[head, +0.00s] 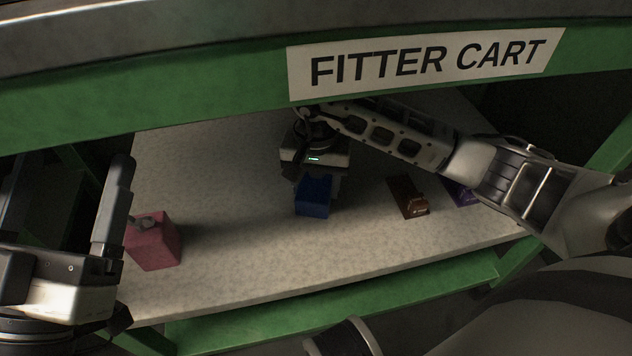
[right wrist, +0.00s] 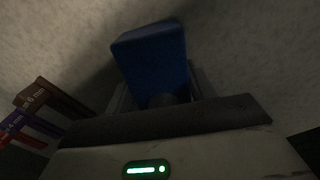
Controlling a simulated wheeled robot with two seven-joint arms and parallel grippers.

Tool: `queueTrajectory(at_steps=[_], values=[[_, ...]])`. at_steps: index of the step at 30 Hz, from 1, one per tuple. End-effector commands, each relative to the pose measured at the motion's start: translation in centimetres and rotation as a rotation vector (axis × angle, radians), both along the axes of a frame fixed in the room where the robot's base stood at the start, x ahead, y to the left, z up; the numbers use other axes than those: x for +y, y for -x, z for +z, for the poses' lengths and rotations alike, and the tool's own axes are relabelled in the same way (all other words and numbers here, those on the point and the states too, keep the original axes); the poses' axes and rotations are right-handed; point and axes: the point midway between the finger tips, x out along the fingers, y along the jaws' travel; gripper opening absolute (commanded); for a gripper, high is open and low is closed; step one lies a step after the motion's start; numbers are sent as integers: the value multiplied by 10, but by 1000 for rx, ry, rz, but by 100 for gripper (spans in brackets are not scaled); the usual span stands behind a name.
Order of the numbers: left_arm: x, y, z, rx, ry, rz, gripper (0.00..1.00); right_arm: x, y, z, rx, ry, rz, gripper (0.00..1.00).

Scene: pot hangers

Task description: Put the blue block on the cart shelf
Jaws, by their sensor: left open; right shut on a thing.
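The blue block (head: 313,196) is at the middle of the cart shelf (head: 220,200), under my right gripper (head: 318,178). My right gripper is shut on the block, which also shows between its fingers in the right wrist view (right wrist: 153,62). I cannot tell whether the block's underside touches the shelf. My left gripper (head: 122,240) is open at the left front of the shelf, near a pink-red block, and holds nothing that I can see. Part of the left gripper is cut off or dark.
The pink-red block (head: 153,242) with a grey peg stands at the shelf's left front. A green beam with the FITTER CART sign (head: 425,64) crosses above the shelf.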

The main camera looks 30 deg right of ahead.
Motion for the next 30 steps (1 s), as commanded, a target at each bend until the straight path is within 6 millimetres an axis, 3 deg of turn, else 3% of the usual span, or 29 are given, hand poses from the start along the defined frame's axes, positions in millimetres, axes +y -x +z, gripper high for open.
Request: queueTrajectory(at_steps=[1,3,14,24,30], values=[[0,0,2,-17,-4,1,80,0,0,-1,-1,1,0,57],[0,0,2,-16,-4,1,80,0,0,-1,0,0,-1,76],[-1,0,5,5,4,-7,80,0,0,4,0,-1,0,76],[-3,3,-42,396,92,-42,80,0,-1,61,-3,1,0,76],[-5,8,-56,504,119,-59,80,-1,0,77,0,0,-2,76]])
